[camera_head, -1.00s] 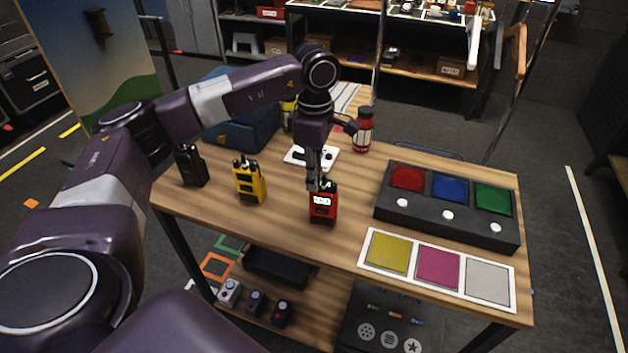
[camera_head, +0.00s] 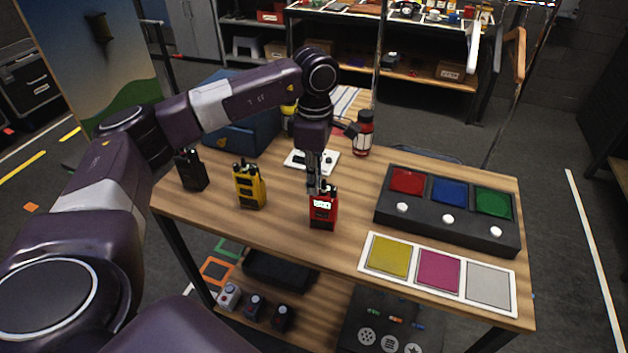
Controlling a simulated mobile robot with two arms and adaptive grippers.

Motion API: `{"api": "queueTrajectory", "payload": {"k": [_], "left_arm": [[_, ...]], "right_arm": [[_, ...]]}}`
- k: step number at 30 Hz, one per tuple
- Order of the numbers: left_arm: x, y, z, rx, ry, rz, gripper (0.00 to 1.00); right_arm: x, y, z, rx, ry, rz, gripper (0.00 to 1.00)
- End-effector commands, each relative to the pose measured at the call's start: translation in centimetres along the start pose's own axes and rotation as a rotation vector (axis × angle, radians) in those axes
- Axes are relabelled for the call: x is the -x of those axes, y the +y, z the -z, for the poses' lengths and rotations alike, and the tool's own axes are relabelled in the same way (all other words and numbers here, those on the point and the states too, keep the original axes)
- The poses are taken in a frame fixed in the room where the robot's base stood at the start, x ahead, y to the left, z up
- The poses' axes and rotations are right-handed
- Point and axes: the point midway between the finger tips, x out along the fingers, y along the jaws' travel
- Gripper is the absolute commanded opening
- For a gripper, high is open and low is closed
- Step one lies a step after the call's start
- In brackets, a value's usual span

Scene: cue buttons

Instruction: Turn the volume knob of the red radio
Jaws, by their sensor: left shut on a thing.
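The red radio (camera_head: 323,212) stands upright near the front middle of the wooden table, its small lit screen facing me. My left gripper (camera_head: 316,187) points down at the top of the radio and is shut on its volume knob. The knob itself is hidden by the fingers. A yellow radio (camera_head: 249,188) and a black radio (camera_head: 191,171) stand to the left on the same table. My right gripper is not in view.
A dark box with red, blue and green buttons (camera_head: 449,214) stands to the right. In front of it lies a white card with yellow, magenta and grey squares (camera_head: 438,271). A red bottle (camera_head: 363,134) and a blue case (camera_head: 240,136) stand behind.

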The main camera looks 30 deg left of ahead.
Motion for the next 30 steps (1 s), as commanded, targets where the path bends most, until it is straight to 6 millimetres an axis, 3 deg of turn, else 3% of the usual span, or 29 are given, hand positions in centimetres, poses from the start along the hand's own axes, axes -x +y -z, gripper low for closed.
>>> {"api": "queueTrajectory", "payload": {"k": [11,12,16,25,30], "left_arm": [[0.1,0.0,0.0,0.000,-0.001,-0.001,0.00],[0.1,0.0,0.0,0.000,-0.001,-0.001,0.14],[0.0,0.0,0.0,0.000,-0.001,-0.001,0.28],[0.1,0.0,0.0,0.000,0.000,-0.001,0.29],[1.9,0.1,-0.1,0.000,-0.002,-0.004,0.29]], "right_arm": [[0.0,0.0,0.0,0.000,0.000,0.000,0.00],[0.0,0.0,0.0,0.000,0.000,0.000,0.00],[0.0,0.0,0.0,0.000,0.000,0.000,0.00],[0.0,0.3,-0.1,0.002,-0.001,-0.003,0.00],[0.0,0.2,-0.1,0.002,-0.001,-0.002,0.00]]}}
